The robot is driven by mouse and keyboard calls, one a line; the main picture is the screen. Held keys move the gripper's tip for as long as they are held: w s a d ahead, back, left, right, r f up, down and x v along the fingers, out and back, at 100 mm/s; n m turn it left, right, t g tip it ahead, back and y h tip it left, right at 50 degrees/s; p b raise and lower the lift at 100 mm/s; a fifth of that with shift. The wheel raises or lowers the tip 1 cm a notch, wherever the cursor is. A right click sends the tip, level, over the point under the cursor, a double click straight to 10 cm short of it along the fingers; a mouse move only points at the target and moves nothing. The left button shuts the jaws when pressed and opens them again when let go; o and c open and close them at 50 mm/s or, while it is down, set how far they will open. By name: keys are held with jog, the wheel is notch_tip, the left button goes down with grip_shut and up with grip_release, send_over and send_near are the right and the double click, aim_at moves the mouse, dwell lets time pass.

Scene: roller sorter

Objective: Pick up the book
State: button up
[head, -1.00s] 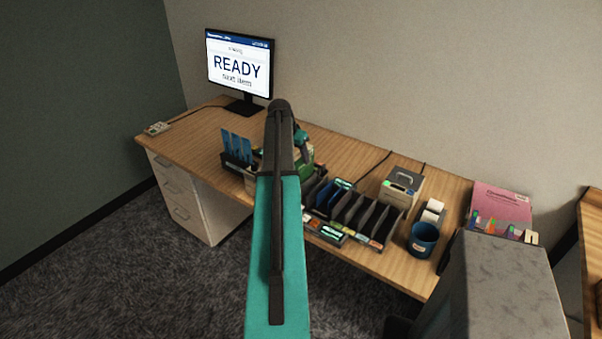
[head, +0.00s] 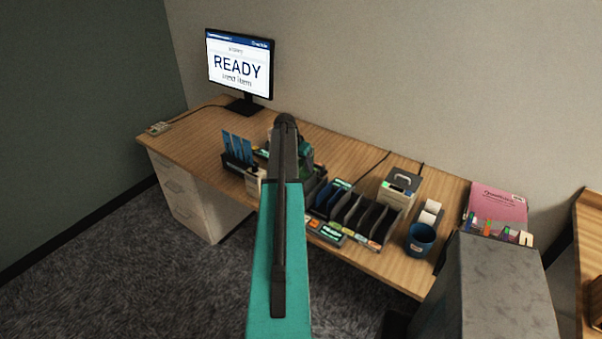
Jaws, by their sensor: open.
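A flat pink cover with dark lettering (head: 497,205) stands upright at the right end of the desk, behind a row of colourful tabs. It looks like a book or folder, and I cannot tell which. No other clear book shows on the desk. My teal and dark arm reaches up the middle of the picture over the desk, well left of the pink cover. My gripper's jaws are hidden behind the arm. Part of a teal and green shape shows just right of the arm's far end, partly covered.
The wooden desk (head: 345,158) holds a monitor (head: 240,65) reading READY, a blue-tabbed holder (head: 238,150), a dark slotted sorter (head: 362,215), a grey box (head: 400,188) and a blue cup (head: 420,240). A grey block (head: 500,285) stands at front right. The desk's left part is mostly clear.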

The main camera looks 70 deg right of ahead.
dwell(0.4)
grip_shut()
